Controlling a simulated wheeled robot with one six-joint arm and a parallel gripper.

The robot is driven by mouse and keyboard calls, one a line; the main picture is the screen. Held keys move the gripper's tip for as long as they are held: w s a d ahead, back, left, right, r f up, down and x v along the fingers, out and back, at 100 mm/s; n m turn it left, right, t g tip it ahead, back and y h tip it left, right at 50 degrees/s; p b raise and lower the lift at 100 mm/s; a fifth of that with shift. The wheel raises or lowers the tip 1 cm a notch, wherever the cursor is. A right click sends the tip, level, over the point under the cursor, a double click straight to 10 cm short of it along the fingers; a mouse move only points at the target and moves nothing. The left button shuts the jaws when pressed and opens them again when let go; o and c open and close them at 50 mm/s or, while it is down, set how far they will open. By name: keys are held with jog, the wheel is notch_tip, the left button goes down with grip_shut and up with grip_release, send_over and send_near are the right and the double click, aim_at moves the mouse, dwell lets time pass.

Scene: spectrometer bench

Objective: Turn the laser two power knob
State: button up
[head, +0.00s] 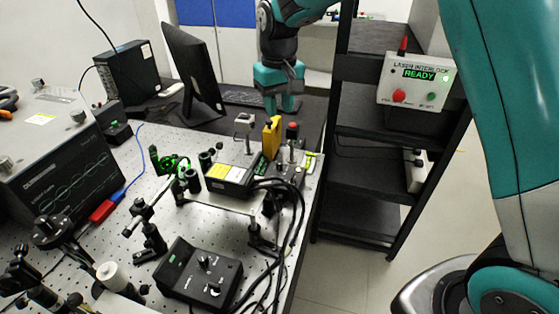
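My gripper (283,104) points down at the back of the bench, above and behind the yellow-labelled laser unit (230,178). Its teal fingers are small in the head view, and I cannot tell whether they are apart or closed. I see nothing held in it. A black control box (201,274) with small knobs (206,262) on top sits at the front of the bench, well away from my gripper. I cannot read any label that marks laser two or its power knob.
A perforated optical table (130,180) carries several mounts and black cables (290,215). A yellow part (271,137) and a red-topped post (292,130) stand near my gripper. A monitor (192,75) is to its left. A black shelf rack (372,136) with a "READY" interlock box (416,82) stands right.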

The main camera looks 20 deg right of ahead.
aim_at(279, 163)
notch_tip(279, 163, down, 16)
jog(key=p, duration=0.3)
jog(key=shift+s, duration=0.1)
grip_shut()
